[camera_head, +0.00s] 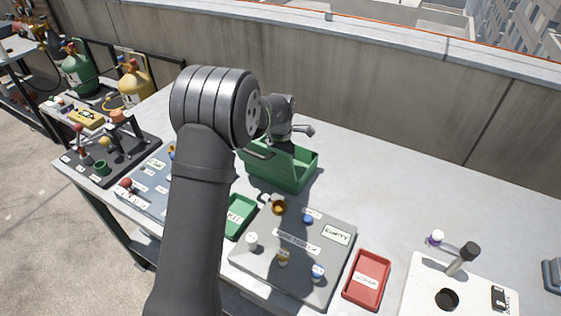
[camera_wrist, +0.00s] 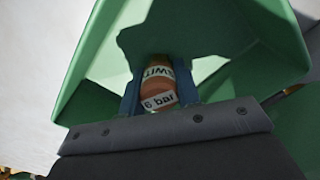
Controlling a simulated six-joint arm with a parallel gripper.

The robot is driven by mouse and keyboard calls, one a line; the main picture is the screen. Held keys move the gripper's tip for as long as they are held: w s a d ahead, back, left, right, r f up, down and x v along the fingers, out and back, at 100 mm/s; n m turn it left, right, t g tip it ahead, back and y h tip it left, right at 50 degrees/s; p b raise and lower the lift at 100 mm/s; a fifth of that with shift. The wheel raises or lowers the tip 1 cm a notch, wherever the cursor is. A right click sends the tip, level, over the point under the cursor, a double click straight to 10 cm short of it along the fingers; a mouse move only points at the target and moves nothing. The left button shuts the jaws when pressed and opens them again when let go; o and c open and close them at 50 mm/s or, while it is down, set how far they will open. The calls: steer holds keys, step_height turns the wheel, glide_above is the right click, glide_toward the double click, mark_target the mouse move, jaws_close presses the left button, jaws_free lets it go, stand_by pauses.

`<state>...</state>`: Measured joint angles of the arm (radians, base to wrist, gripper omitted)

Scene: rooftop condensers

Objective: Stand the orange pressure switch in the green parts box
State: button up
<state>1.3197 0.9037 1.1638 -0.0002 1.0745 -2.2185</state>
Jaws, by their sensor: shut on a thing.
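The orange pressure switch (camera_wrist: 158,88) shows in the wrist view with white labels, one reading "6 bar". My gripper (camera_wrist: 158,78) is shut on it, with a blue-grey finger on each side. The green parts box (camera_head: 275,170) stands on the bench behind the grey fixture plate, and its green walls (camera_wrist: 90,70) surround the switch in the wrist view. In the head view my gripper is at the box, but its fingertips and the switch are hidden. Whether the switch touches the box floor I cannot tell.
A grey plate (camera_head: 262,262) with several small fittings lies in front of the box, beside a green tray (camera_head: 238,218). A red tray (camera_head: 368,280) and a white board (camera_head: 425,290) are at right. Bench right of the box is clear; a wall (camera_head: 400,110) runs behind.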

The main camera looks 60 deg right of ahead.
steer(key=o, duration=1.1)
steer(key=shift+f, duration=0.1)
steer(key=shift+c, duration=0.2)
step_height(320, 180, up, 12)
steer(key=shift+r, duration=0.2)
steer(key=shift+f, duration=0.1)
step_height(320, 180, down, 13)
steer(key=shift+r, duration=2.3)
steer(key=shift+f, duration=0.1)
